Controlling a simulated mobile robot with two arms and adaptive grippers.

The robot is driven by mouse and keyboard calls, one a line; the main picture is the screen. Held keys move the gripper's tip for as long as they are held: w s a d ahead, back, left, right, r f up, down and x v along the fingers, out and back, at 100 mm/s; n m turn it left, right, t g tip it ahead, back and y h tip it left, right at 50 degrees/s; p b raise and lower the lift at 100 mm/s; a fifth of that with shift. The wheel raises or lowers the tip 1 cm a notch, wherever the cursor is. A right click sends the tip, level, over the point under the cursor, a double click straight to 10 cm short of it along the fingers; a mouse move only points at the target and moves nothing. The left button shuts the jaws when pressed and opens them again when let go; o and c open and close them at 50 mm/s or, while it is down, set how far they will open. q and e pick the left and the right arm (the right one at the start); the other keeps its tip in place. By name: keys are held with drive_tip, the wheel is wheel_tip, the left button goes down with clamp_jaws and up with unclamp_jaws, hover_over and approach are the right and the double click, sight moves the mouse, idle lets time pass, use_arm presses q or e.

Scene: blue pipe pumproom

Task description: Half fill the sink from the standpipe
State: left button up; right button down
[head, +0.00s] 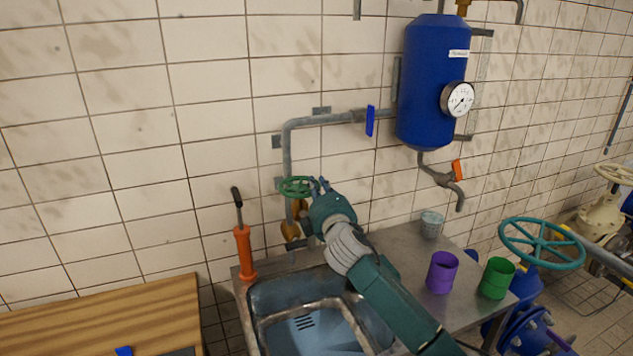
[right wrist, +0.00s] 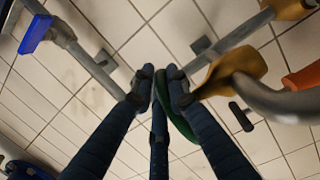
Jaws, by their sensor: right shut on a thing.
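The standpipe (head: 287,150) is a grey pipe on the tiled wall. It carries a green handwheel (head: 296,187) above a brass valve body (head: 291,230), behind the sink (head: 262,318). My right gripper (head: 318,186) reaches the right edge of the handwheel and is shut on it. In the right wrist view the three fingers (right wrist: 161,80) close around the green rim (right wrist: 165,88), with the brass spout (right wrist: 238,70) to the right. The sink basin looks blue-grey with slots in its far wall. My forearm covers its right part, and I cannot tell the water level.
Purple (head: 441,273) and green (head: 496,279) mugs and a grey cup (head: 431,224) stand on the right drainboard. A blue tank (head: 432,85) with a gauge hangs above. A wooden table (head: 110,318) is at left.

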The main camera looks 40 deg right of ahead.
drive_tip(key=shift+w+d+f+n+y, duration=0.1)
drive_tip(key=shift+f+n+y, duration=0.4)
drive_tip(key=shift+f+y, duration=0.1)
drive_tip(key=c, duration=1.8)
unclamp_jaws()
drive_tip(key=shift+d+r, duration=0.1)
drive_tip(key=shift+r+t, duration=0.25)
drive_tip(key=shift+t, duration=0.05)
drive_tip(key=v, duration=1.2)
